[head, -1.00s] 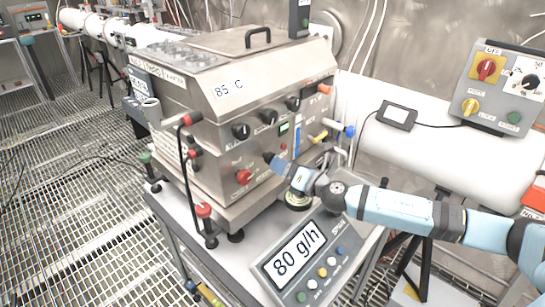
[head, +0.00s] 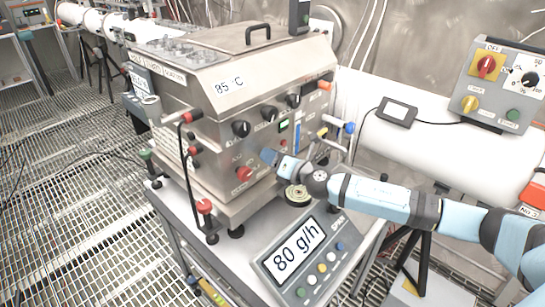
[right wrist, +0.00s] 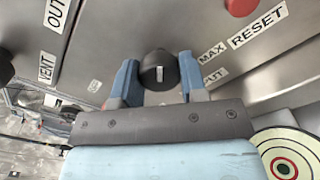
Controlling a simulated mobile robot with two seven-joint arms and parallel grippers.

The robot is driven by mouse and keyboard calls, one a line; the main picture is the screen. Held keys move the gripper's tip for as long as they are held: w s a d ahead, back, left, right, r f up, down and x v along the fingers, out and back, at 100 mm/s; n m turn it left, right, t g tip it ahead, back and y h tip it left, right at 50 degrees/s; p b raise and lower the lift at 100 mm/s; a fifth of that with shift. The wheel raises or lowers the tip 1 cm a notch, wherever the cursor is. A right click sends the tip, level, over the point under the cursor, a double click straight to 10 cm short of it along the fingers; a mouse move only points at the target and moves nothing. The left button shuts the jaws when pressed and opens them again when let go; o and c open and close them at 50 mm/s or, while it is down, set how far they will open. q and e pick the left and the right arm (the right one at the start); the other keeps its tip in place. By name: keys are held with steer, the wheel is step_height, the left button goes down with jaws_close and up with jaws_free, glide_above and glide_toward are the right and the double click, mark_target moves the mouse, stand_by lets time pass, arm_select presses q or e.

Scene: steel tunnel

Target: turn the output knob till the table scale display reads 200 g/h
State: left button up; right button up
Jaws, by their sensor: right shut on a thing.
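The table scale (head: 262,270) stands on the bench in front of the steel machine, and its display (head: 297,249) reads 80 g/h. My right gripper (head: 267,156) is at the machine's front panel, right of the red knob, and covers the output knob in the head view. In the right wrist view the black output knob (right wrist: 158,72), with a white pointer mark, sits between the two blue fingers of the right gripper (right wrist: 158,80). The gripper is shut on it. The label beside the knob is partly hidden, with only its end readable. My left gripper is out of view.
A round pan (head: 298,194) lies between the scale and the machine, under my right wrist. A red knob (head: 244,174), several black knobs and a blue-ended valve (head: 349,128) are close by. A grey control box (head: 495,85) hangs at the right.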

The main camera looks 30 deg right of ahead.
steer(key=shift+m, duration=1.2)
steer(key=m, duration=0.3)
steer(key=shift+r, duration=0.1)
steer(key=shift+m+p, duration=0.5)
steer(key=shift+m, duration=0.6)
steer(key=o, duration=0.9)
